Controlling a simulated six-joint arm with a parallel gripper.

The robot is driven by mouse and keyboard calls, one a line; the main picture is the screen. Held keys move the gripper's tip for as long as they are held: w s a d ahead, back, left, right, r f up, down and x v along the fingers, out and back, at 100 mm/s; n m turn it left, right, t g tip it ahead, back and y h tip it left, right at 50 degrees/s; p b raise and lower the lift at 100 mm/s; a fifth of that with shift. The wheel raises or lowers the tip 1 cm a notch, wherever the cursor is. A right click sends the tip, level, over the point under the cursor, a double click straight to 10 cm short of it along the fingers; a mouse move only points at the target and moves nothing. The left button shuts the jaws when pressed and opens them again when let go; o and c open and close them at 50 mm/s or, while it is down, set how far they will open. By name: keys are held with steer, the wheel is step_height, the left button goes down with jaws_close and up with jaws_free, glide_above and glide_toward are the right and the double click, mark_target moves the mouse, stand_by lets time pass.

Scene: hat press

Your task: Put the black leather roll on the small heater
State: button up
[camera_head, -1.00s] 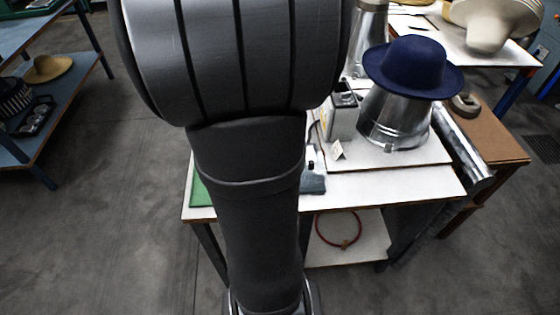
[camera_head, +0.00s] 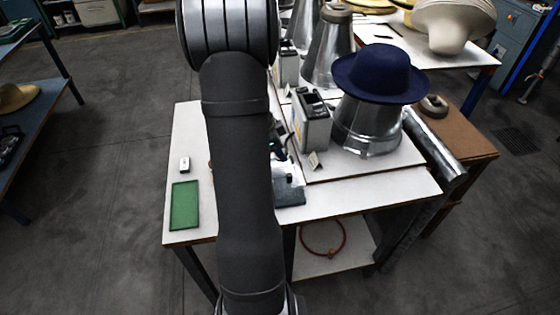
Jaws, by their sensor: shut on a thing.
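I cannot make out a black leather roll. A grey-brown ring-shaped roll (camera_head: 433,105) lies on the brown table at the right, and a similar ring (camera_head: 337,13) sits on top of a metal cone (camera_head: 328,55) at the back. A wider metal cone (camera_head: 366,130) in front carries a dark blue hat (camera_head: 379,75). These cones look like heaters; I cannot tell for sure which is the small one.
The white table (camera_head: 335,197) has free room at its left, beside a green tray (camera_head: 185,205) and a small white block (camera_head: 185,164). A grey control box (camera_head: 312,122) stands left of the hat's cone. A red ring (camera_head: 322,251) lies on the lower shelf.

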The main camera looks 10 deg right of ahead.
steer(key=shift+f, duration=2.25)
steer(key=o, duration=0.7)
steer(key=shift+f, duration=0.15)
steer(key=v, duration=1.2)
